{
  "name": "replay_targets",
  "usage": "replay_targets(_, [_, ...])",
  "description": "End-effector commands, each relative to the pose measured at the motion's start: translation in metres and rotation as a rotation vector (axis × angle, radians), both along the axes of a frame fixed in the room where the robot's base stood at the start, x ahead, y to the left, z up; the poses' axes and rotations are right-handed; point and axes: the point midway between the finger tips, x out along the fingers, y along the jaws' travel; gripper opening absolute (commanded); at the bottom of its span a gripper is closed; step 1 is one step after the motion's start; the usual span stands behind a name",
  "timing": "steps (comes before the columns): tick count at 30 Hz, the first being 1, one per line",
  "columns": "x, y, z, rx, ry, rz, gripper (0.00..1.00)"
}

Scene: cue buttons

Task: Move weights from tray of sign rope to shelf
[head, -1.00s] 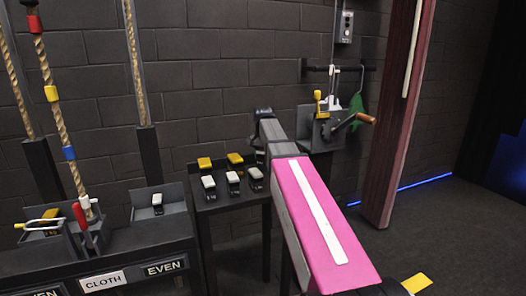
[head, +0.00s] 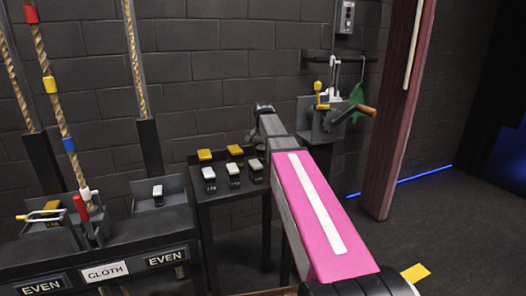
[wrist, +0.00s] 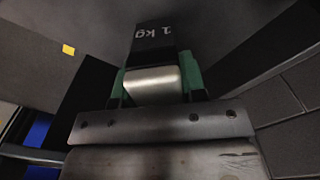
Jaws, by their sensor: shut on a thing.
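In the wrist view my gripper (wrist: 152,90) is shut, with green pads either side of a black weight (wrist: 152,38) with a pale metallic end. The weight is marked "1 kg". I cannot make out my gripper in the head view. A dark shelf-like stand (head: 220,196) holds several weights with yellow or white tops, such as a white-topped one (head: 233,175). A tray (head: 180,212) on the left rig holds one white-topped weight (head: 157,195). Signs below read EVEN, CLOTH (head: 105,271) and EVEN; I see no sign reading ROPE.
Several ropes (head: 136,60) hang at the left, one with coloured bands. Red and white handles (head: 80,207) stand by the left tray. Open floor lies at the right.

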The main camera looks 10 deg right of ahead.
Motion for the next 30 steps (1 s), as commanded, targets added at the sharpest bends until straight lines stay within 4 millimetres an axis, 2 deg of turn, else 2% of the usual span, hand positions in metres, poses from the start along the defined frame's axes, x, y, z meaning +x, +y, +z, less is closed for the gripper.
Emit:
replay_targets(17, [0.0002,0.0000,-0.0077,-0.001,-0.001,0.000,0.00])
replay_targets(18, [0.0002,0.0000,-0.0075,0.000,-0.001,0.000,0.51])
replay_targets(20, [0.0003,0.0001,-0.0075,-0.001,-0.001,0.000,0.68])
replay_targets(30, [0.0002,0.0000,-0.0058,0.000,0.000,0.000,0.68])
